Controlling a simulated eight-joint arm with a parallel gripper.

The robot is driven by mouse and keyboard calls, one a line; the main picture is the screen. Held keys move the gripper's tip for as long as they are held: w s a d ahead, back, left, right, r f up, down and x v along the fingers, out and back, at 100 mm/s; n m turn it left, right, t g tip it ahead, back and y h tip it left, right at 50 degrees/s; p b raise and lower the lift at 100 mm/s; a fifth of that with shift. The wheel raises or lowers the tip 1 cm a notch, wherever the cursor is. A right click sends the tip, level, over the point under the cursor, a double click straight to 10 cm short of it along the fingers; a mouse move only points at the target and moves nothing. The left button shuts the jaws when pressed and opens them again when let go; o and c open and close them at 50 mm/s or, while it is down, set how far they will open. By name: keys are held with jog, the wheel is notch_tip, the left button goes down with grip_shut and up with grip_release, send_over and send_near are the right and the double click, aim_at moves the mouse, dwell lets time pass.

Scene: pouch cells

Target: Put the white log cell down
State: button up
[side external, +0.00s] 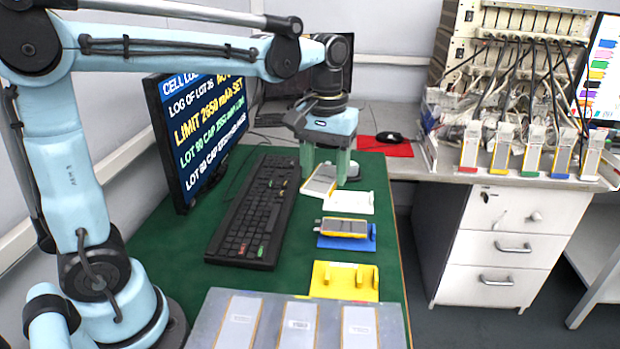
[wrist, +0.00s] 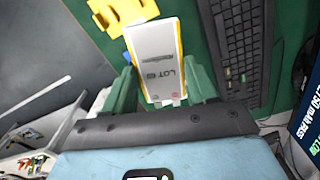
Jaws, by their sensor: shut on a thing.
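My gripper (side external: 325,168) has green fingers and is shut on a flat white cell (side external: 320,181) with a yellow edge. The cell is tilted in the side view, just behind and above a white holder (side external: 349,204) on the green mat; I cannot tell whether they touch. In the wrist view the cell (wrist: 156,58) sits between the fingers (wrist: 160,88), its printed "LOT" label facing the camera. A blue holder (side external: 332,243) carries another yellow-edged cell (side external: 345,227). A yellow holder (side external: 345,283) is empty and also shows in the wrist view (wrist: 112,14).
A keyboard (side external: 254,210) and monitor (side external: 197,130) showing lot limits and capacities stand to the left. A grey tray (side external: 268,330) with three visible cells is at the front. A mouse (side external: 389,137) lies on a red pad (side external: 385,149). A rack with several cells is at back right.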

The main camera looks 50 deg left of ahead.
aim_at(310, 187)
jog(key=s+m, duration=0.2)
jog(key=m, duration=0.1)
jog(key=s+m, duration=0.2)
jog(key=shift+m, duration=0.4)
jog(key=shift+d+n, duration=0.45)
jog(key=shift+n, duration=0.05)
jog(key=s+d+f+n, duration=0.1)
jog(key=d+n, duration=0.4)
jog(key=n, duration=0.3)
jog(key=s+d+f+n, duration=0.2)
jog(key=d+n, duration=0.3)
jog(key=n, duration=0.4)
jog(key=s+d+f+n, duration=0.1)
jog(key=s+d+n, duration=0.1)
jog(key=d+n, duration=0.4)
jog(key=shift+s+f+n, duration=0.2)
jog(key=shift+f+n, duration=0.05)
jog(key=shift+n, duration=0.95)
jog(key=w+a+f, duration=0.3)
jog(key=w+a, duration=0.1)
jog(key=w+a+f, duration=0.4)
jog(key=shift+f, duration=2)
jog(key=o, duration=1)
jog(key=shift+r, duration=0.15)
